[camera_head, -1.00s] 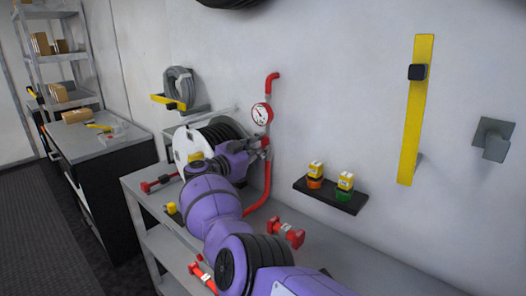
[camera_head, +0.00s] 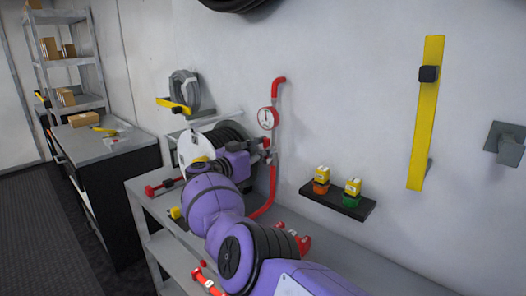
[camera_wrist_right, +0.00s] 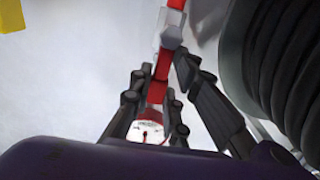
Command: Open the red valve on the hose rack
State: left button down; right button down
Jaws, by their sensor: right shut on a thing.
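The hose rack holds a reel with dark hose (camera_head: 225,134) and a white side disc (camera_head: 193,150). A red pipe (camera_head: 272,185) rises along the wall beside it, with a round gauge (camera_head: 267,117) on it. My right gripper (camera_head: 267,152) is at the pipe just below the gauge, and it mostly covers the valve there in the head view. In the right wrist view my right gripper's dark fingers (camera_wrist_right: 162,85) stand on both sides of the red valve part (camera_wrist_right: 157,90), shut on it. The gauge (camera_wrist_right: 146,131) shows between the fingers. My left gripper is not in view.
The grey bench (camera_head: 150,207) carries red fittings, one (camera_head: 305,243) partly behind my arm. A small black wall shelf (camera_head: 338,203) with two yellow-topped items is to the right. The dark hose coil (camera_wrist_right: 280,60) is close beside the fingers in the wrist view.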

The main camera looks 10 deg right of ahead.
jog(key=shift+r, duration=0.3)
jog(key=c, duration=1.6)
grip_release()
jog(key=shift+w+f, duration=0.1)
jog(key=shift+c, duration=0.2)
jog(key=shift+f, duration=0.15)
jog(key=v, duration=1.2)
